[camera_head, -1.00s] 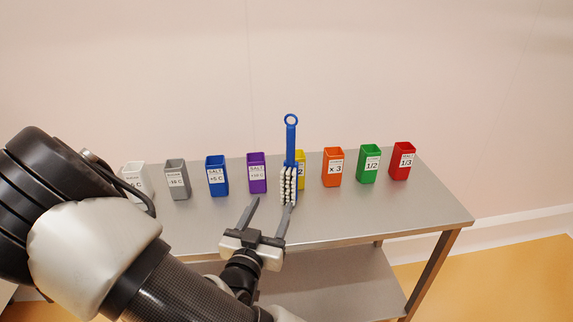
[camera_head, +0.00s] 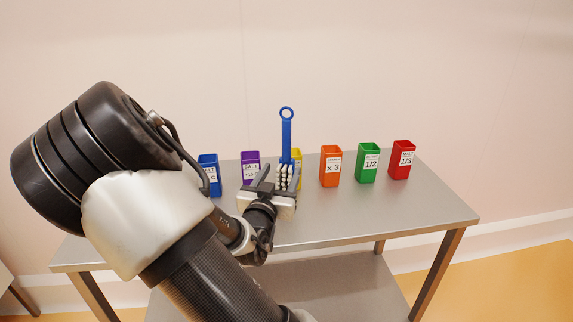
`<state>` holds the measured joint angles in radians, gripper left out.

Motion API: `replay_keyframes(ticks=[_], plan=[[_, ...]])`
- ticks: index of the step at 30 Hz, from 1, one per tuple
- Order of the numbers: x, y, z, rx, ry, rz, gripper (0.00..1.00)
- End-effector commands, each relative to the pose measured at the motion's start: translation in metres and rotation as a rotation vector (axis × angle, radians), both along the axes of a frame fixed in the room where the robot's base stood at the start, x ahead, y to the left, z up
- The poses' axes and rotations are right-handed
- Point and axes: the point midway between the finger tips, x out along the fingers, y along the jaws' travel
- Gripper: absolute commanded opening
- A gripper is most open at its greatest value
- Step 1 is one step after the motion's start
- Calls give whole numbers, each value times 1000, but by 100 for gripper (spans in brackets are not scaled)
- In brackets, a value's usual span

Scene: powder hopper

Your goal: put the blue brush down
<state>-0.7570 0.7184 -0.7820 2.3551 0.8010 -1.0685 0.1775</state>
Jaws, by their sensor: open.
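The blue brush (camera_head: 286,142) is upright, handle and ring up, with its white bristle head (camera_head: 283,178) low at the tabletop. It appears in front of the yellow container (camera_head: 297,156) and partly covers it. My gripper (camera_head: 279,174) is open, its fingers pointing toward the back of the table. The bristle head shows between the fingers, with its lower end hidden by the gripper body. I cannot tell whether a finger touches the brush.
A steel table (camera_head: 400,205) holds a row of containers: blue (camera_head: 209,175), purple (camera_head: 250,160), orange (camera_head: 330,168), green (camera_head: 368,163) and red (camera_head: 402,160). My arm covers the table's left part. The front right of the tabletop is clear.

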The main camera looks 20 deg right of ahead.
Motion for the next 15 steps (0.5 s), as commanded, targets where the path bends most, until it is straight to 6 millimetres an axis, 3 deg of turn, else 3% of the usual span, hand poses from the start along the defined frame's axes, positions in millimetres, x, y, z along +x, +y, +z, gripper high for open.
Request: replay_keyframes(ticks=[7, 15], plan=[[27, -24, -1, -1, -1, -2, 56], [32, -27, -1, 1, 1, -1, 56]])
